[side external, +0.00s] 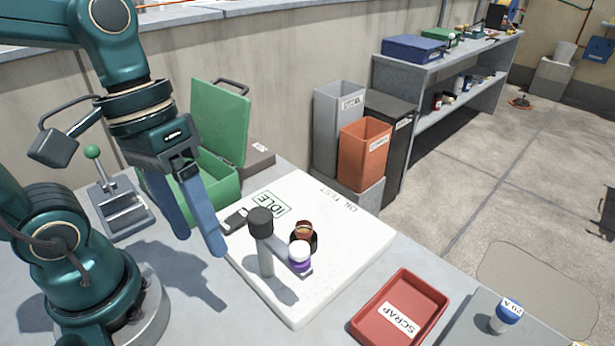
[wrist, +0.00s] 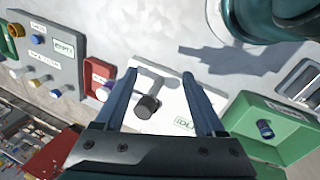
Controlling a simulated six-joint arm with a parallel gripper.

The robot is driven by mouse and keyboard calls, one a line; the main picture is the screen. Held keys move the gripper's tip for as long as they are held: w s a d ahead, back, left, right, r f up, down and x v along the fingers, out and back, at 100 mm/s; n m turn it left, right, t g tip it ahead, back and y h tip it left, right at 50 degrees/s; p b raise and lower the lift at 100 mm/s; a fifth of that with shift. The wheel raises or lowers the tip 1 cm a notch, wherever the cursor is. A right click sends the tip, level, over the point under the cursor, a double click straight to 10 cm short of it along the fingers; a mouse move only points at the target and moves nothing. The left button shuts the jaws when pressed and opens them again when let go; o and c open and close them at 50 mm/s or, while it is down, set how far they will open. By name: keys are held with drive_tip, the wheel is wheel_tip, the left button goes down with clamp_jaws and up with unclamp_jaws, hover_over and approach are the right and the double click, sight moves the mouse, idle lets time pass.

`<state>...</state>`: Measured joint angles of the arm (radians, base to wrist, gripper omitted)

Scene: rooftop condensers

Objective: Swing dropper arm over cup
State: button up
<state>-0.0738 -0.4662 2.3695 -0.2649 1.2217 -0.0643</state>
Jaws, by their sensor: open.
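The dropper arm (side external: 286,257) is a grey bar on an upright post with a black knob (side external: 261,222) on top, standing on a white board. A white-topped purple piece (side external: 300,256) is at its front right end, and a grey handle (side external: 235,219) lies on the other side of the post. A small brown and black object (side external: 304,234), perhaps the cup, stands just behind the purple piece; I cannot tell whether they touch. My gripper (side external: 202,245) is open and empty, left of the post. In the wrist view the knob (wrist: 147,106) shows between the fingers.
A red SCRAP tray (side external: 399,310) lies at the front right, near a blue-capped jar (side external: 505,317). An open green box (side external: 221,125) stands behind my gripper. A metal fixture with a green-knobbed lever (side external: 118,205) is at left. The board shows an IDLE sign (side external: 268,204).

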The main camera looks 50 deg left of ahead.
sight(255, 207)
drive_tip(key=w+f+n+g+h, duration=0.1)
drive_tip(key=w+n+h, duration=0.1)
drive_tip(key=n+h, duration=0.2)
drive_tip(key=w+f+n+g+h, duration=0.1)
drive_tip(key=w+n+g+h, duration=0.1)
drive_tip(key=w+n+h, duration=0.1)
drive_tip(key=w+n+g+h, duration=0.1)
drive_tip(key=w+n+h, duration=0.2)
drive_tip(key=n+h, duration=0.2)
drive_tip(key=shift+w+a+f+h, duration=0.1)
drive_tip(key=shift+f+h, duration=0.1)
drive_tip(key=shift+h, duration=0.4)
drive_tip(key=shift+w+a+f+h, duration=0.1)
drive_tip(key=shift+f+h, duration=0.1)
drive_tip(key=shift+h, duration=0.4)
drive_tip(key=shift+a+f+n, duration=0.1)
drive_tip(key=shift+f+n, duration=0.2)
drive_tip(key=shift+n, duration=0.3)
drive_tip(key=shift+x, duration=2.45)
drive_tip(key=shift+r, duration=0.1)
clamp_jaws()
